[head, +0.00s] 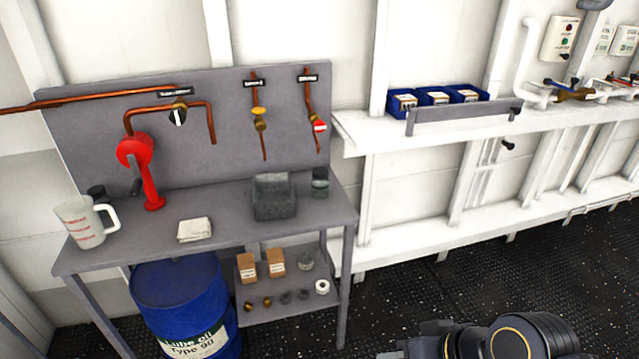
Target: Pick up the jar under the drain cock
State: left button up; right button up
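A small dark jar (320,186) with a greenish clear upper part stands upright at the right end of the grey bench top. It is beneath the rightmost copper pipe, which carries a cock with a red-and-white round part (319,127). A middle pipe with a brass-coloured cock (260,119) ends above a grey box. The labels over the pipes are too small to read. Part of my arm shows at the bottom right edge, well apart from the jar. No gripper fingers can be made out.
The bench (240,229) also holds a grey open box (274,196) just left of the jar, a folded cloth (195,230), a red hand pump (150,185) and a white measuring jug (86,224). A blue drum (180,295) stands below. The dark floor at right is clear.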

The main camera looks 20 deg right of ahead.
aim_at(320, 189)
jog(key=i+l+u, duration=0.25)
jog(key=i, duration=0.25)
jog(key=i+l+u, duration=0.2)
jog(key=i+l, duration=0.5)
jog(key=i, duration=0.15)
